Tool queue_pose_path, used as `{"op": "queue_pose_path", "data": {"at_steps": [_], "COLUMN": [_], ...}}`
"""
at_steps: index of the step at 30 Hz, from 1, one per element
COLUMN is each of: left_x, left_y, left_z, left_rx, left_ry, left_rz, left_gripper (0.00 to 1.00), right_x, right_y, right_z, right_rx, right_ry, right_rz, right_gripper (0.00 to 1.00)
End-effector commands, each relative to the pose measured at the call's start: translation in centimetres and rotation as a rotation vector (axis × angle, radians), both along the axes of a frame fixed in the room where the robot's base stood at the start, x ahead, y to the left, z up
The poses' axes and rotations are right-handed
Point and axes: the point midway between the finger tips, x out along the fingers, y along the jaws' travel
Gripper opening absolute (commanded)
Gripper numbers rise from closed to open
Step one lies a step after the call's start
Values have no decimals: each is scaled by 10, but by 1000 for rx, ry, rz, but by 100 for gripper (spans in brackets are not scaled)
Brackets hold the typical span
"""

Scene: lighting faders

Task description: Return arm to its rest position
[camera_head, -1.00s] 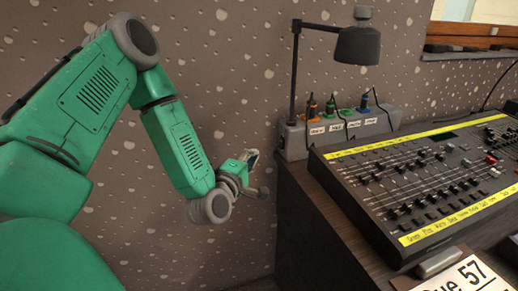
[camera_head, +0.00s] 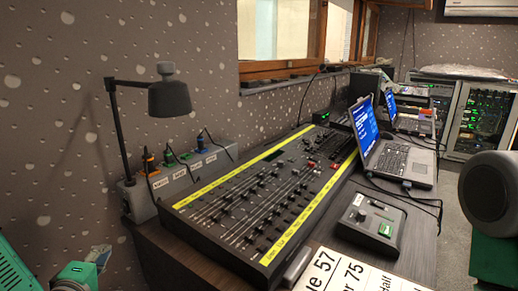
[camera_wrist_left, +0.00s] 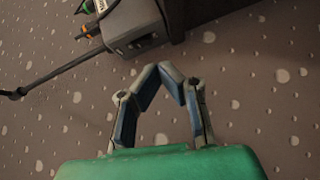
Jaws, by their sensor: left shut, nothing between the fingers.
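My left gripper (camera_head: 98,258) shows at the lower left of the head view, beside the desk's left end and below the grey power box. In the left wrist view its two blue-and-grey fingers (camera_wrist_left: 160,72) meet at the tips, with nothing held between them. The grey box (camera_wrist_left: 130,25) and the dark desk edge lie beyond the tips in that view. Part of my green left arm (camera_head: 15,270) shows at the lower left corner. My right gripper is not in view.
A fader console (camera_head: 265,205) sits on the desk (camera_head: 185,262). A black lamp (camera_head: 168,98) and the grey power box (camera_head: 145,205) stand at its left. A small control box (camera_head: 368,228), printed card (camera_head: 345,272) and laptop (camera_head: 385,145) lie to the right. The speckled wall is close behind.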

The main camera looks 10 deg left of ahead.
Motion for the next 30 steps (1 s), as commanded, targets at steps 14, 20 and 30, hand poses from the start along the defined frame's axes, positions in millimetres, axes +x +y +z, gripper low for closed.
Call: {"op": "queue_pose_path", "data": {"at_steps": [14, 20, 30], "left_x": [-213, -269, -275], "left_y": [-131, -129, -129], "left_z": [-188, -198, -199], "left_rx": [837, 951, 960], "left_ry": [1076, 1224, 1237], "left_rz": [-1050, -1294, -1319], "left_gripper": [0, 0, 0], "right_x": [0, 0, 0], "right_y": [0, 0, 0], "right_z": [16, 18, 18], "right_rx": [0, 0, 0], "right_ry": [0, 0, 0], "right_rz": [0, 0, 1], "right_gripper": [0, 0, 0]}}
